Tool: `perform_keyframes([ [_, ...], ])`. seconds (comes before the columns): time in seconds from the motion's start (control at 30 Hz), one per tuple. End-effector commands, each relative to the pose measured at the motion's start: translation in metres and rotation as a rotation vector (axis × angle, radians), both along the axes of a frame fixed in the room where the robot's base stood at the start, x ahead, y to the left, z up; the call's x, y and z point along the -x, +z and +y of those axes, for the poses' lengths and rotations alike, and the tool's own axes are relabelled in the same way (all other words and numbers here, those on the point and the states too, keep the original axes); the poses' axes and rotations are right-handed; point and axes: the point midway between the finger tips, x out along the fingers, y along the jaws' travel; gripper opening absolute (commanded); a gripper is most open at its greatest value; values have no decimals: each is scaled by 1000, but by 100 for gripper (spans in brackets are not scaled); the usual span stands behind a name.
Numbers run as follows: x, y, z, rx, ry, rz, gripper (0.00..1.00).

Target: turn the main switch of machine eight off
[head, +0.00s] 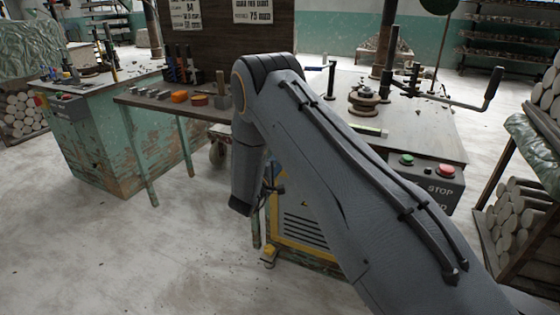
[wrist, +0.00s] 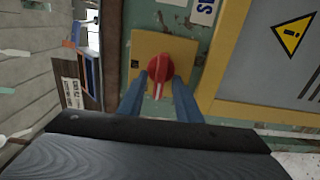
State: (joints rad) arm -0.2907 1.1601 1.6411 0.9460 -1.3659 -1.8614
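A red rotary switch (wrist: 160,70) sits on a yellow plate (wrist: 147,45) on worn green metal in the wrist view. Its grip bar, with a pale line, runs roughly up and down in the picture. My gripper (wrist: 160,82) is open, with one blue finger on each side of the switch's lower part. I cannot tell whether the fingers touch it. In the head view my arm hides the switch and most of my gripper, which is low by the machine (head: 302,228) with the yellow-framed vent. No number for this machine is readable.
A control box (head: 425,175) with green and red buttons marked STOP is on the machine's front. A tool table (head: 165,105) stands left of my arm, with another green machine (head: 115,140) beyond. A rack of clay rolls (head: 515,225) is at right. The left floor is clear.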

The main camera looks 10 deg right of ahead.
Motion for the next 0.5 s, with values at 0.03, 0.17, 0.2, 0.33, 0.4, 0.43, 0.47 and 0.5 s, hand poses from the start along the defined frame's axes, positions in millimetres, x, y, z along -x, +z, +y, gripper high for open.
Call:
perform_keyframes([
  [0.03, 0, 0, 0, 0, 0, 0, 31],
  [0.17, 0, 0, 0, -1, -1, -1, 31],
  [0.2, 1, 0, 1, -1, -1, -1, 31],
  [0.33, 10, 0, 8, -1, 0, 0, 31],
  [0.4, 19, 1, 15, 0, 2, 0, 31],
  [0.43, 23, 1, 18, 1, 3, 1, 31],
  [0.47, 27, 0, 21, 0, 3, 0, 31],
  [0.5, 33, 0, 25, 0, 2, 1, 31],
])
